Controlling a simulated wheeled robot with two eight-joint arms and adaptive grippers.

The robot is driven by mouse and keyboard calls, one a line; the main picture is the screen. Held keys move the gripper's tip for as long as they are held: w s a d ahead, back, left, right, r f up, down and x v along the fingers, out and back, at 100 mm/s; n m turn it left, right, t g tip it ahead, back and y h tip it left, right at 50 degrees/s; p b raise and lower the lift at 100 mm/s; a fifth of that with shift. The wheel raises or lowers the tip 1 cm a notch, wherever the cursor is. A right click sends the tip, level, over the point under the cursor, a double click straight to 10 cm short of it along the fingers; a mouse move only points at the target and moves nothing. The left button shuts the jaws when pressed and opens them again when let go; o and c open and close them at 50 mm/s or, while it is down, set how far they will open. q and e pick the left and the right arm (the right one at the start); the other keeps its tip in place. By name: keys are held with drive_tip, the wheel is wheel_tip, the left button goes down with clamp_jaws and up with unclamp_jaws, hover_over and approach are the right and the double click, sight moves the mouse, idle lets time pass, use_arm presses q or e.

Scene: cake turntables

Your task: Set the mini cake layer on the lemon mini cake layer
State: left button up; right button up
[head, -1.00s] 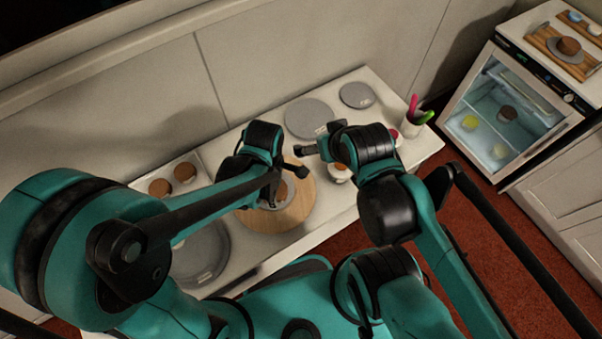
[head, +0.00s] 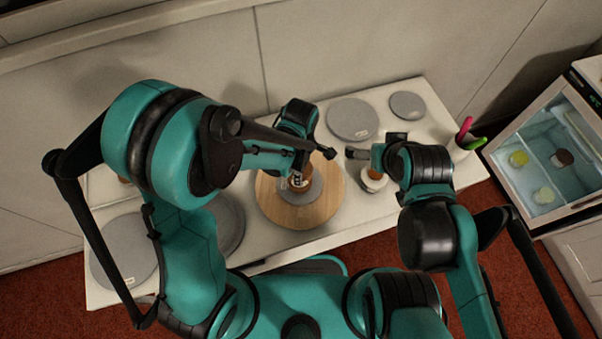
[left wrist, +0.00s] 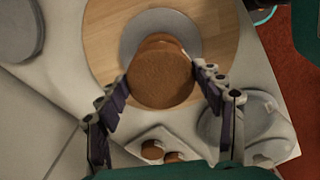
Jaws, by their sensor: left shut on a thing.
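A brown mini cake layer (left wrist: 162,80) is held between the two fingers of my left gripper (left wrist: 165,88) in the left wrist view. An orange-brown layer (left wrist: 160,39) shows just past its far edge, mostly hidden beneath it. Both are over a grey disc (head: 313,190) on a round wooden board (head: 290,213). Whether the two layers touch cannot be told. In the head view my left gripper (head: 298,180) is over the board, partly covering the layers (head: 300,171). My right gripper (head: 372,154) is right of the board, its fingers too unclear to read.
A white bowl-like item (head: 373,184) stands below my right gripper. Grey discs (head: 352,119) lie at the back and left (head: 124,252). A cup with pink and green utensils (head: 458,150) is at right, near a glass-door fridge (head: 550,165). A tray (left wrist: 152,135) holds brown layers.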

use_arm(q)
wheel_tip(320, 180, down, 4)
drive_tip(key=shift+f+b, duration=0.1)
drive_tip(key=shift+b, duration=1.15)
drive_tip(key=o, duration=1.1)
drive_tip(key=shift+o, duration=0.2)
